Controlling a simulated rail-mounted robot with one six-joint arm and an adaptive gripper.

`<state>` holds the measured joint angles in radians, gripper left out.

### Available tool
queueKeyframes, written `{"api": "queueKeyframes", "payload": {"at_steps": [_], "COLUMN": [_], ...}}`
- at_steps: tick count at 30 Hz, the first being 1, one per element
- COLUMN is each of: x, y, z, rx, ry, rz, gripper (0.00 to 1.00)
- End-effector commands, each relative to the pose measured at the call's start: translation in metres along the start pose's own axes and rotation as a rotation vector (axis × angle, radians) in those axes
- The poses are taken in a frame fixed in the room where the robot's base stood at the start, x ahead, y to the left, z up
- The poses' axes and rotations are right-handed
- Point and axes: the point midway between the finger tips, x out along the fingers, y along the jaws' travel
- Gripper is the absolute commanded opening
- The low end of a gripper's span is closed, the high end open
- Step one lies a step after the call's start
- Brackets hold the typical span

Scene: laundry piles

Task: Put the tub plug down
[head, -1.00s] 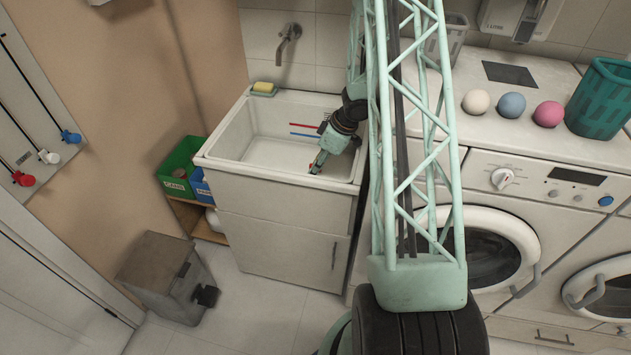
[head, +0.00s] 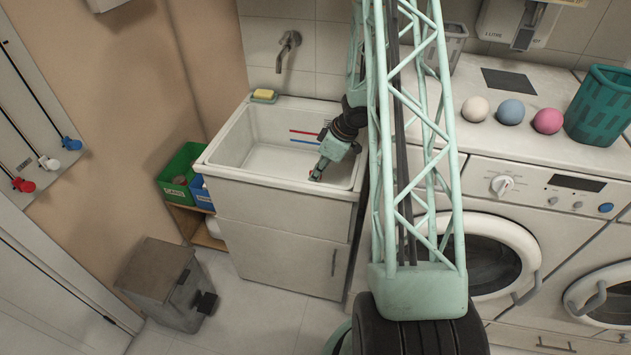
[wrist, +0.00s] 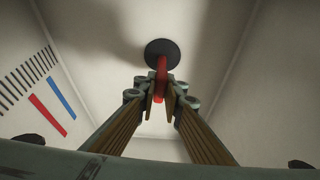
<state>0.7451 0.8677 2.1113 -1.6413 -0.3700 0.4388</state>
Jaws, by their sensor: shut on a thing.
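The tub plug (wrist: 161,50) is a dark round disc with a red handle (wrist: 161,78), seen in the wrist view. My gripper (wrist: 160,88) is shut on the red handle, with the dark disc beyond the fingertips. In the head view my gripper (head: 317,175) is down inside the white tub (head: 285,185), near its front right. The plug is too small there to make out clearly. Whether the disc touches the tub floor cannot be told.
Red and blue lines (head: 305,137) mark the tub's inner wall. White washing machines (head: 540,180) stand to the right. The tub floor on the left looks clear.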

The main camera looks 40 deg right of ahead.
Motion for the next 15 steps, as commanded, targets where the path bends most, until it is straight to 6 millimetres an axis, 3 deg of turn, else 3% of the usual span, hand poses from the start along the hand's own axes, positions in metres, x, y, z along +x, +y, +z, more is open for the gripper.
{"api": "queueKeyframes", "payload": {"at_steps": [8, 15], "x": [-0.008, -0.028], "y": [0.0, 0.0], "z": [-0.004, -0.012], "rx": [0.0, -0.001], "ry": [0.001, 0.001], "rz": [0.001, 0.001], "gripper": [0.0, 0.0]}}
